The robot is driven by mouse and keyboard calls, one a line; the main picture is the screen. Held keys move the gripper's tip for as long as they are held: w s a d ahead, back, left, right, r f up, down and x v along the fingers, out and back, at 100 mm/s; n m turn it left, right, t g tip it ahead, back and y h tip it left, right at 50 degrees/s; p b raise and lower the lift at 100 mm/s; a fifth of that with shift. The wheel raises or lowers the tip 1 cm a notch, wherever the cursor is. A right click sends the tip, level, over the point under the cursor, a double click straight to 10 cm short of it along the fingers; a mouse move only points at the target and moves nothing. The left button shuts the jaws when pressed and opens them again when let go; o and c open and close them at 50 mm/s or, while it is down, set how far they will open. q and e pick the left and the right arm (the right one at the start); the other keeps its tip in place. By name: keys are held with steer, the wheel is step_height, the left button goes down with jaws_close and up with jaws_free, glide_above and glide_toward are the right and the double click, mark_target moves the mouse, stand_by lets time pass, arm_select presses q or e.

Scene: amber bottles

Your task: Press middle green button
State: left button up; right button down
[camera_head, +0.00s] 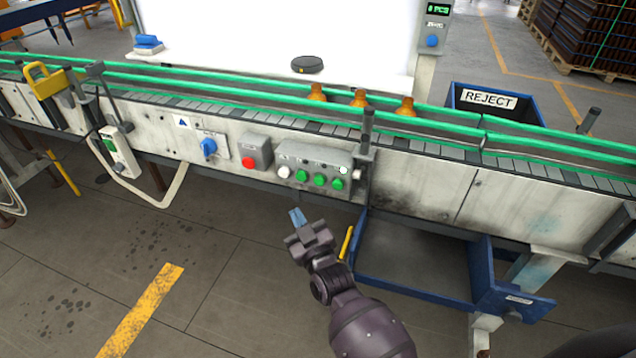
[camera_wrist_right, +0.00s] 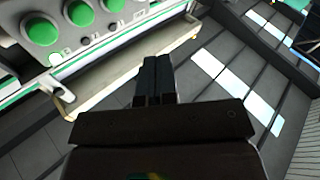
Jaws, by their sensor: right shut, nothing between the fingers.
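The middle green button (camera_head: 320,181) sits in a row of three green buttons on a grey control box, on the front of the conveyor. It also shows in the right wrist view (camera_wrist_right: 79,13), at the top left between the two other green buttons. My right gripper (camera_head: 297,216) is shut and empty, in front of and below the box, apart from the buttons. Its closed fingers (camera_wrist_right: 157,62) show in the wrist view, to the right of and below the buttons. My left gripper is not in view.
A white button (camera_head: 284,172) is left of the green ones. A red button box (camera_head: 252,155) and a blue switch (camera_head: 208,147) are further left. Several amber bottle tops (camera_head: 359,97) show on the conveyor. A blue tray (camera_head: 415,265) is at lower right; a REJECT bin (camera_head: 489,101) stands behind.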

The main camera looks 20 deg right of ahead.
mark_target(319, 180)
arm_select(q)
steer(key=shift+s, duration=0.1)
arm_select(e)
steer(key=shift+s+d+r+n+t, duration=0.15)
steer(key=shift+s+n+t, duration=0.1)
steer(key=shift+n+t, duration=0.25)
steer(key=shift+s+d+r+n+t, duration=0.1)
steer(key=shift+s+n+t, duration=0.1)
steer(key=shift+n+t, duration=0.25)
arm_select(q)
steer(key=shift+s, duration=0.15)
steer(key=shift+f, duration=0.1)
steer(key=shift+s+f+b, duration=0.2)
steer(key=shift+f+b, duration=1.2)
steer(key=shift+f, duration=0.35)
arm_select(e)
steer(key=w+d, duration=0.5)
steer(key=w, duration=0.2)
steer(key=shift+w, duration=0.15)
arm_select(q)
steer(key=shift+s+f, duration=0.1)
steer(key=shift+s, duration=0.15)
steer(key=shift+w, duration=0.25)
